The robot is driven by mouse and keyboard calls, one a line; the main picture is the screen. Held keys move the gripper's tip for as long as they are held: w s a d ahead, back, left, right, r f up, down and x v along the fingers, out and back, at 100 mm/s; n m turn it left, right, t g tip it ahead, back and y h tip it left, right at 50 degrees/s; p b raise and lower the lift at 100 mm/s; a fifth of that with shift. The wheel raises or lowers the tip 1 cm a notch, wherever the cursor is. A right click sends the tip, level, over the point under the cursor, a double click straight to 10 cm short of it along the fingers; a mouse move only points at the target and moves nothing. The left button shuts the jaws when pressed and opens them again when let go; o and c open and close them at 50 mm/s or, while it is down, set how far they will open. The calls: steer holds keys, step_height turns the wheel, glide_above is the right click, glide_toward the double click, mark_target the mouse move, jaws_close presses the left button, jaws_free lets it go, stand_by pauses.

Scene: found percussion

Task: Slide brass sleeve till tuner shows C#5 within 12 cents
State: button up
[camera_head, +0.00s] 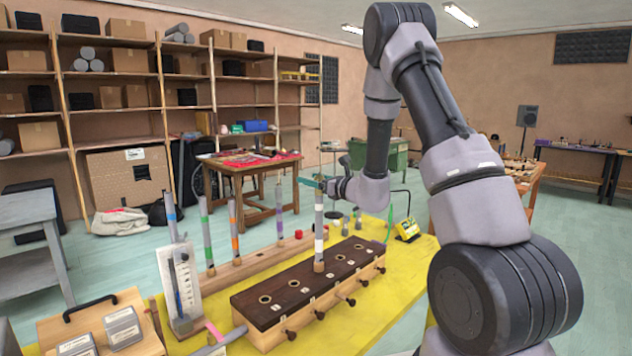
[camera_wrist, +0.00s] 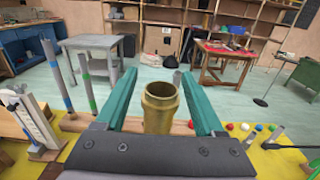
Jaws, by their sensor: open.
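The brass sleeve (camera_wrist: 160,108) is an upright gold-coloured tube seen from above in the wrist view, between my teal fingers, with a visible gap on each side. My gripper (camera_wrist: 160,73) is open around it, and I cannot see contact. The pipe stands upright in a dark-topped wooden block (camera_head: 290,296) with several holes and side knobs.
Several banded grey pipes stand along a wooden rail (camera_head: 240,262) behind the block. A white scale board (camera_head: 182,283) stands at left, near a wooden tray (camera_head: 100,325) of grey boxes. Small coloured balls lie behind the block. The yellow tabletop (camera_head: 372,318) is clear in front right.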

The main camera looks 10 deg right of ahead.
steer(key=shift+c, duration=0.3)
jaws_close()
steer(key=shift+r, duration=0.45)
steer(key=shift+o, duration=0.2)
jaws_free()
